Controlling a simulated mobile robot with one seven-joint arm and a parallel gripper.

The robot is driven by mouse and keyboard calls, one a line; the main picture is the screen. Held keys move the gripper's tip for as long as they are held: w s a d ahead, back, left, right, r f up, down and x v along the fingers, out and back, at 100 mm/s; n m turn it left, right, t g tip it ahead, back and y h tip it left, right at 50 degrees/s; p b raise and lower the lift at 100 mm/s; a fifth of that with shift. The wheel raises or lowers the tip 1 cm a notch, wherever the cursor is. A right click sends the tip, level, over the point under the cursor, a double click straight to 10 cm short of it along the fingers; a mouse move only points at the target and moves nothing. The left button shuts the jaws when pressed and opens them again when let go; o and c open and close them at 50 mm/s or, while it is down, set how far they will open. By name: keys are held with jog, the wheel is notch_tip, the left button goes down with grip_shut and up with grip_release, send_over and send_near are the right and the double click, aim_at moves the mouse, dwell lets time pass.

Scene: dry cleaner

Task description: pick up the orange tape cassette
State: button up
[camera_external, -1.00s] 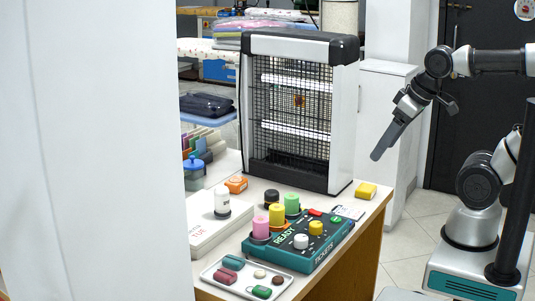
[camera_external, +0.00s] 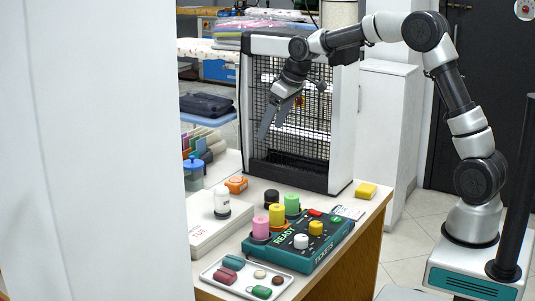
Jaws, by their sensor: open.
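The orange tape cassette (camera_external: 236,184) is a small orange block lying on the counter at the left, in front of the heater and behind the white box. My gripper (camera_external: 267,128) hangs in front of the heater's grille, above the counter. It points down and slightly left, with its jaws open and empty. It is above and to the right of the orange cassette, clear of it. The cassette is in plain view.
A large caged heater (camera_external: 318,135) stands at the back of the counter. A teal ticket box (camera_external: 296,262) with colored knobs, a white box (camera_external: 207,232), a tray (camera_external: 220,283) and a yellow block (camera_external: 366,190) share the counter. A blue-lidded jar (camera_external: 193,178) stands left of the cassette.

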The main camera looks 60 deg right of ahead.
send_near(241, 182)
jog(key=x, duration=0.1)
jog(key=b+x, duration=0.1)
jog(key=x, duration=0.1)
jog(key=shift+s+a+f, duration=0.2)
jog(key=shift+a+f, duration=0.1)
jog(key=shift+b+x, duration=0.8)
jog(key=shift+x, duration=2.25)
jog(key=shift+w+d+r, duration=0.1)
jog(key=shift+w+d, duration=0.05)
jog(key=shift+d, duration=0.05)
jog(key=c, duration=1.1)
jog(key=shift+c, duration=0.2)
